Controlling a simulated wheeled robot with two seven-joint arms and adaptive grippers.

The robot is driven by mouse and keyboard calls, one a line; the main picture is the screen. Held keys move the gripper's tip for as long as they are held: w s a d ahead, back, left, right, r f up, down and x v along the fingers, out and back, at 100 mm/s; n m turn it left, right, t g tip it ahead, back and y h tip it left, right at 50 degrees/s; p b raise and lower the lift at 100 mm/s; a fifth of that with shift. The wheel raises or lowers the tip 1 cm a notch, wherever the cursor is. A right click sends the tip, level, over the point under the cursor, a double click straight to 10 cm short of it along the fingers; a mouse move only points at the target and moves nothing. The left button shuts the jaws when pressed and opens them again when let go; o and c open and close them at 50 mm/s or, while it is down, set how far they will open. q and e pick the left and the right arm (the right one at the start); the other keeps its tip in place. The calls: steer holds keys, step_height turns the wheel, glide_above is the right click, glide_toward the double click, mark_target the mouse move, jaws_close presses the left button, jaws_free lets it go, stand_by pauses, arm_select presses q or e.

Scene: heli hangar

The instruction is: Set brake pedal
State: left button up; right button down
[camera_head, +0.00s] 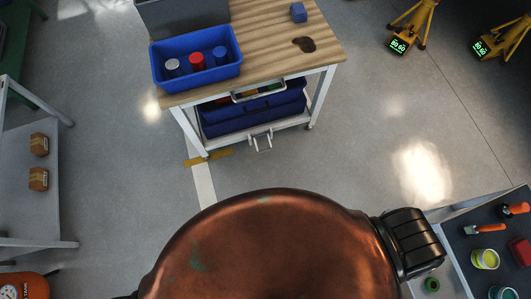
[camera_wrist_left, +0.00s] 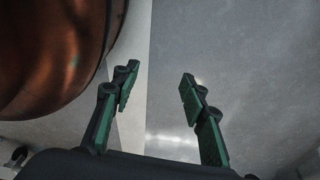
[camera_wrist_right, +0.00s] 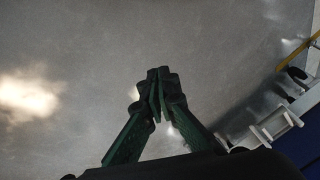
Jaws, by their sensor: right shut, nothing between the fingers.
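A wheeled cart with a wooden top (camera_head: 265,50) stands ahead in the head view. A pale metal pedal frame (camera_head: 262,140) sticks out low at the front of its lower shelf. A pale bracket that looks like this pedal (camera_wrist_right: 277,127) shows at the right of the right wrist view, in front of a dark blue case. My right gripper (camera_wrist_right: 160,78) is shut and empty, apart from the bracket and to its left in that view, with floor behind it. My left gripper (camera_wrist_left: 157,82) is open and empty over bare floor. Neither gripper shows in the head view.
A blue bin (camera_head: 196,61) with several cans sits on the cart. A shelf with cardboard boxes (camera_head: 39,145) stands at left, and a dark tool table (camera_head: 480,238) at lower right. Yellow tripod devices (camera_head: 413,25) stand at upper right. Floor right of the cart is clear.

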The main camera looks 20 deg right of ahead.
arm_select(q)
steer(key=w+d+f+t+h+b, duration=0.1)
steer(key=w+d+f+t+b, duration=0.3)
steer(key=w+b, duration=0.8)
steer(key=w+d+r+t+h+b, duration=0.2)
steer(key=w+d+r+b, duration=0.3)
steer(key=b, duration=0.9)
steer(key=shift+w+d+t+b, duration=0.3)
steer(key=shift+w+d+b, duration=0.1)
steer(key=shift+w+d, duration=0.4)
arm_select(e)
steer(key=w+a+f+m+t, duration=0.2)
steer(key=w+a+m+t, duration=0.2)
steer(key=w+m, duration=0.6)
steer(key=w+a+f+m+t, duration=0.2)
steer(key=w+a+m+t, duration=0.1)
steer(key=w+m, duration=0.7)
steer(key=w+a+f+m+t, duration=0.2)
steer(key=w+a+m+t, duration=0.2)
steer(key=w+m, duration=0.6)
steer(key=shift+w+a+f+t+h, duration=0.35)
steer(key=shift+w+t, duration=0.45)
steer(key=shift+w, duration=1.55)
arm_select(q)
steer(key=shift+r, duration=0.1)
arm_select(e)
steer(key=shift+w, duration=0.15)
